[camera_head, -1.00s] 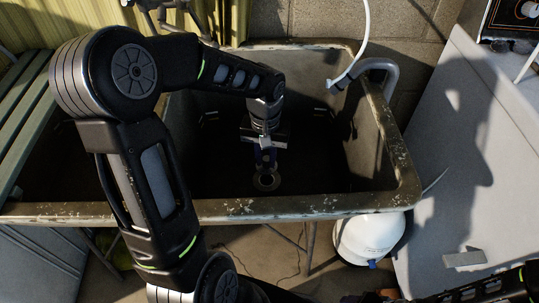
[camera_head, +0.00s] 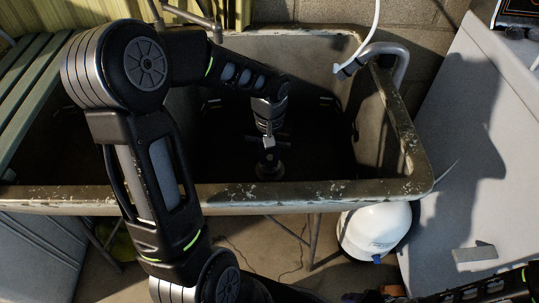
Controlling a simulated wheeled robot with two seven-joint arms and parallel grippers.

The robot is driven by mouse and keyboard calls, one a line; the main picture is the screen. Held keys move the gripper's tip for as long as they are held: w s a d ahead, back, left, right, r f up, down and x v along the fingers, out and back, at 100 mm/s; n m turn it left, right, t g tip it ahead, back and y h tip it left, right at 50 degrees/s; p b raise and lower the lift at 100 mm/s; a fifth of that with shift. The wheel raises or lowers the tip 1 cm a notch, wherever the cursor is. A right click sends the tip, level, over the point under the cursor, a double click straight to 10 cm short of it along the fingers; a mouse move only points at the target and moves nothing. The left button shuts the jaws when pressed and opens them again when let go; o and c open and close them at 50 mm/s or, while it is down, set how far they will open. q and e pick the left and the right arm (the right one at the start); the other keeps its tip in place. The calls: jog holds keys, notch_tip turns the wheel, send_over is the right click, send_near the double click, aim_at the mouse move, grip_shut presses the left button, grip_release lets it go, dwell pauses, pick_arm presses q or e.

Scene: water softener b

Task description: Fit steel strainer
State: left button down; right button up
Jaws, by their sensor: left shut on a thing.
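My left gripper (camera_head: 269,158) points down into the dark sink basin, with its fingertips at a round metal drain piece (camera_head: 270,172) on the basin floor. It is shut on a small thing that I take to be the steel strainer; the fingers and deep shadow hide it. I cannot tell whether the strainer is seated in the drain or just above it. The worn sink (camera_head: 330,192) has a chipped front rim. Only part of my right arm shows at the bottom right; its gripper is out of view.
A bent metal pipe (camera_head: 397,60) and a white hose (camera_head: 374,30) are at the sink's back right corner. A white tank (camera_head: 376,230) stands below the front rim. A pale panel (camera_head: 480,140) is at the right. Green slats (camera_head: 28,75) lie at the left.

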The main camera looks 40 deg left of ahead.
pick_arm(q)
jog(key=shift+f, duration=0.2)
dwell(0.6)
jog(key=shift+f+b, duration=0.8)
jog(key=shift+f, duration=0.05)
jog(key=c, duration=1.2)
grip_release()
jog(key=shift+r+p, duration=1)
jog(key=shift+r, duration=2.9)
